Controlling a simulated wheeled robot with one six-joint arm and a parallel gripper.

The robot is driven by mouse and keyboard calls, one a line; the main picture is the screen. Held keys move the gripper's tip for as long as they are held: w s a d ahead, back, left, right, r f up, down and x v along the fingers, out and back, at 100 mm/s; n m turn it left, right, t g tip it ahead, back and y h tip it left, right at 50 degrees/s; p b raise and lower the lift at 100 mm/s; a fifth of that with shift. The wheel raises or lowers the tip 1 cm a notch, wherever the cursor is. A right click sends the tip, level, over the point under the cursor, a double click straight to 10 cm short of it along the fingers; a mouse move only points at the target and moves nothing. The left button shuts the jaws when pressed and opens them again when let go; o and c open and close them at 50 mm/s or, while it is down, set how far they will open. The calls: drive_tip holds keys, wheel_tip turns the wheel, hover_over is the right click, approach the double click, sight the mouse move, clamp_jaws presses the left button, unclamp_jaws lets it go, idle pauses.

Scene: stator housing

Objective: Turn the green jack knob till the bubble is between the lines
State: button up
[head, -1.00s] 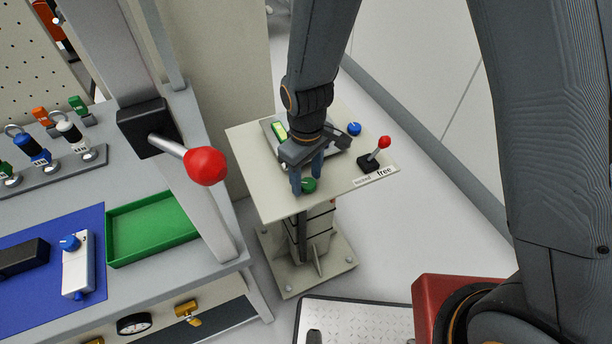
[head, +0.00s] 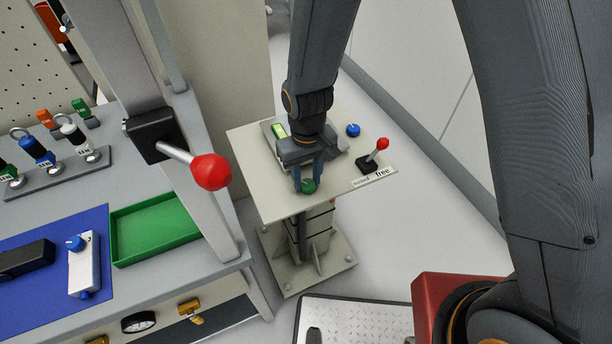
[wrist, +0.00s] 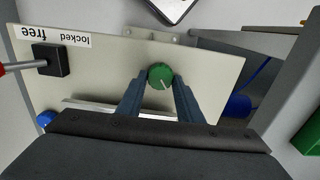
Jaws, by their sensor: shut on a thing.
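The green jack knob (head: 308,186) sits near the front edge of a small pale table (head: 262,188). In the wrist view the knob (wrist: 160,76) shows a white pointer line on its top, slanting to the lower right. My gripper (head: 308,184) is shut on the knob, with one finger on each side. A level with a yellow-green vial (head: 279,131) lies at the back left of the table, partly hidden by my gripper. The bubble is too small to make out.
A red-tipped lever (head: 376,153) stands on the table's right, by a label reading "locked" and "free". A blue knob (head: 352,130) sits behind it. A workbench with a green tray (head: 155,228) and a large red-knobbed lever (head: 211,172) is at left.

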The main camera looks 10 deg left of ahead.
sight(308, 183)
drive_tip(key=m+p, duration=0.2)
drive_tip(key=m, duration=0.5)
drive_tip(key=shift+d, duration=0.1)
idle(0.5)
drive_tip(key=o, duration=1.1)
drive_tip(key=shift+r, duration=0.1)
drive_tip(key=shift+r+b, duration=0.9)
drive_tip(key=shift+r, duration=2.95)
